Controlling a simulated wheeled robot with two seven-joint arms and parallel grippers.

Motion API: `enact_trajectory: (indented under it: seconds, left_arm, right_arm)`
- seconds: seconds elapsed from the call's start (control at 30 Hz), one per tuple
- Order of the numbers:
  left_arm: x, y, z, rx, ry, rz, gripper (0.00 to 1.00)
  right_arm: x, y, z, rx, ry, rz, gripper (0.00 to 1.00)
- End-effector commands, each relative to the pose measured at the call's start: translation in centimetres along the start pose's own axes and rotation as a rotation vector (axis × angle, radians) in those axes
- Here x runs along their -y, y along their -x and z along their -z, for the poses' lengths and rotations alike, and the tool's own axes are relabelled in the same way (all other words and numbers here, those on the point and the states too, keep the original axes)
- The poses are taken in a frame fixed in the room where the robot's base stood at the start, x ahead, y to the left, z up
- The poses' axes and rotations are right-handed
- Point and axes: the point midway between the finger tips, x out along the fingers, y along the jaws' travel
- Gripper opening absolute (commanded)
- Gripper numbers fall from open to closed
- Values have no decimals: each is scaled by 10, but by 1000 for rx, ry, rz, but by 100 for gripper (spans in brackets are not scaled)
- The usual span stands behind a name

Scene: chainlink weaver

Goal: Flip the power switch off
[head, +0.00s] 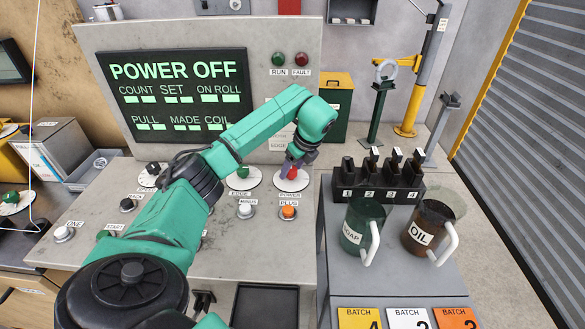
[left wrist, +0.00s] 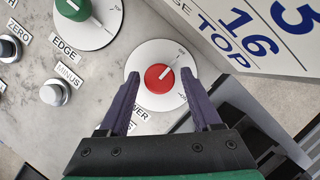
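The power switch is a red round knob (left wrist: 159,78) on a white dial plate in the left wrist view. Its white pointer mark points to the upper right; the small dial lettering is hard to read. In the head view the knob (head: 291,173) shows just under my left gripper (head: 300,160). In the left wrist view my left gripper (left wrist: 160,80) is open, its two purple fingers on either side of the knob with gaps visible. Whether either finger touches it cannot be told. The screen (head: 178,90) reads "POWER OFF". My right gripper is not in view.
A green edge knob (left wrist: 73,8) and a grey minus button (left wrist: 54,92) sit left of the switch. An orange plus button (head: 288,212) lies below it. Black numbered levers (head: 370,180), a soap mug (head: 362,230) and an oil mug (head: 425,228) stand to the right.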

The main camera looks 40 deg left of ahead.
Motion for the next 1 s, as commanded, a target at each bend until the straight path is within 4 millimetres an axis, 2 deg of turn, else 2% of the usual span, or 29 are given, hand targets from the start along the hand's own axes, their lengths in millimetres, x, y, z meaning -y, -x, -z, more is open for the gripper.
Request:
enact_trajectory:
  seconds: [0.33, 0.47, 0.63, 0.67, 0.7, 0.8, 0.9, 1.0]
  left_arm:
    - [0, 0, 1, -1, -3, -2, 77]
    - [1, 12, 1, -1, -2, 2, 77]
    - [2, 54, 2, -1, -2, 7, 77]
    - [1, 65, 0, 0, -2, 7, 77]
    - [1, 86, -4, 3, -2, 5, 77]
    - [1, 115, -4, 3, -2, 4, 77]
    - [1, 134, -3, 2, -2, 2, 77]
    - [0, 144, -1, 2, -1, 0, 77]
  right_arm:
    - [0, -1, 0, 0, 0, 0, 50]
    - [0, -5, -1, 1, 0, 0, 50]
    - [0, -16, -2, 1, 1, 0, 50]
    - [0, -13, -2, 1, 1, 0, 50]
    - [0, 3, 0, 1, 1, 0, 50]
    - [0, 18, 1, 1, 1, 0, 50]
    - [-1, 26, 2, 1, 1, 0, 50]
    - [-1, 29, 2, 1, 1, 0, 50]
